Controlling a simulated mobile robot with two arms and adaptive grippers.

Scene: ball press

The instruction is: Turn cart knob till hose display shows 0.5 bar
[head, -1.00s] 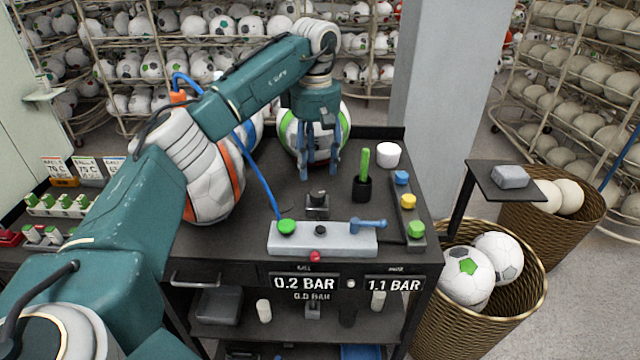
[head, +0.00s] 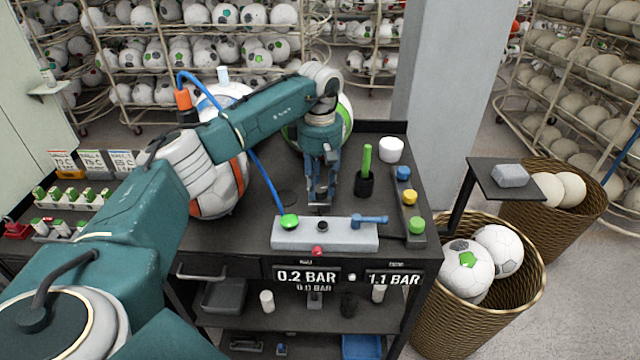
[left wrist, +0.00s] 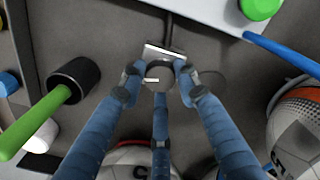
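The cart knob (left wrist: 160,76) is a round dark knob with a white mark, seen from above in the left wrist view. My left gripper (head: 319,192) is lowered over it at the back of the grey panel (head: 350,238). In the left wrist view the fingers of my left gripper (left wrist: 160,82) stand around the knob, apart, with small gaps at its sides; firm contact does not show. In the head view the fingers mostly hide the knob. The left display (head: 306,276) reads 0.2 BAR and the right display (head: 394,280) reads 1.1 BAR; their small labels are unreadable. My right gripper is not in view.
A black cup (head: 364,185) with a green stick stands right of the gripper, with a white cup (head: 391,150) behind. The panel carries a green button (head: 289,222) and a blue lever (head: 370,219). A large orange-striped ball (head: 205,175) stands left; a blue hose (head: 262,180) runs beside it.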

